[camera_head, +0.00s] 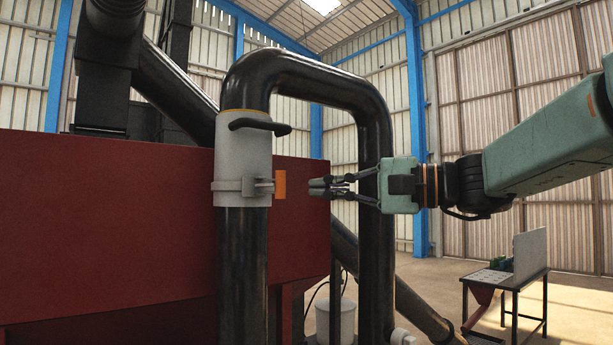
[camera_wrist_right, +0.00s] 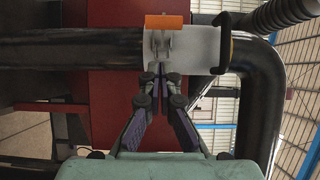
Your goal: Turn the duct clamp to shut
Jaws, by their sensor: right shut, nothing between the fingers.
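The duct clamp (camera_head: 241,187) is a pale grey band around the light grey sleeve (camera_head: 243,142) on a black vertical pipe. Its orange tab (camera_head: 280,185) sticks out on the right side. In the right wrist view the orange tab (camera_wrist_right: 167,21) is at the top, with the sleeve (camera_wrist_right: 203,50) below and to its right. My right gripper (camera_head: 318,187) is shut and empty, pointing left. Its fingertips are to the right of the orange tab, with a visible gap in the head view. In the wrist view the fingertips (camera_wrist_right: 163,72) show below the tab. My left gripper is not in view.
A black curved handle (camera_head: 259,126) sticks out near the sleeve's top. The black pipe (camera_head: 375,130) bends over and descends behind my right gripper. A red machine body (camera_head: 110,230) fills the left. A small table (camera_head: 505,282) stands at lower right.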

